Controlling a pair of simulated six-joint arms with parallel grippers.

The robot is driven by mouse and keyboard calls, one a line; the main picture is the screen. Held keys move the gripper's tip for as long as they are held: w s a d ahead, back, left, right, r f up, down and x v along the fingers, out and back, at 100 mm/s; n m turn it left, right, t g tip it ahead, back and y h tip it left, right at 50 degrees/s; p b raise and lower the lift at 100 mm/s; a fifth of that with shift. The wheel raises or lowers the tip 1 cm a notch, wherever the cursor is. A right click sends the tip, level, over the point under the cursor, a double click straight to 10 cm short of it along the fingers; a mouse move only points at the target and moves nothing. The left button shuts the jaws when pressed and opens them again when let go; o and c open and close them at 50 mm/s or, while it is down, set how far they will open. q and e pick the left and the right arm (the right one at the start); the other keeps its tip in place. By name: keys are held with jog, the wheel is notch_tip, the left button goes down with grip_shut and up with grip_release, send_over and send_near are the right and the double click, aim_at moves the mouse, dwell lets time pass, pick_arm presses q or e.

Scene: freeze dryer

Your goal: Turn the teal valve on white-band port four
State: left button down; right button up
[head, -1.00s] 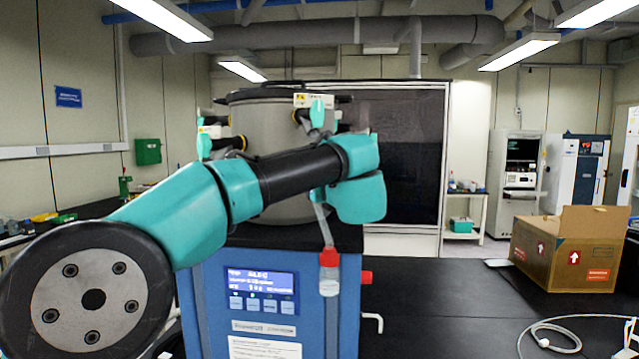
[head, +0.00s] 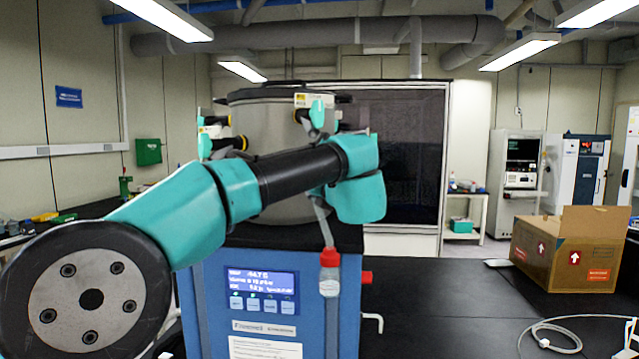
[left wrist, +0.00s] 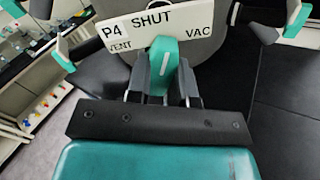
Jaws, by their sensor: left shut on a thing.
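In the left wrist view, the teal valve handle (left wrist: 164,48) stands in front of a white plate (left wrist: 120,38) marked P4, SHUT, VENT and VAC. The white line on the handle points up toward SHUT. My left gripper (left wrist: 163,72) has its two grey fingers on either side of the handle and is shut on it. In the head view my left arm crosses in front of the grey drum (head: 275,120) and hides that gripper and the port-four valve. My right gripper is in neither view.
Other teal valves (head: 317,112) sit around the drum. A cardboard box (head: 560,252) and a white cable (head: 560,332) lie on the black bench at right.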

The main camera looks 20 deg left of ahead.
pick_arm(q)
jog(key=m, duration=0.3)
jog(key=shift+m, duration=0.4)
jog(key=shift+s+r+m, duration=0.1)
jog(key=shift+m, duration=1.8)
jog(key=c, duration=1)
grip_release()
jog(key=v, duration=1.7)
jog(key=shift+s+d, duration=0.15)
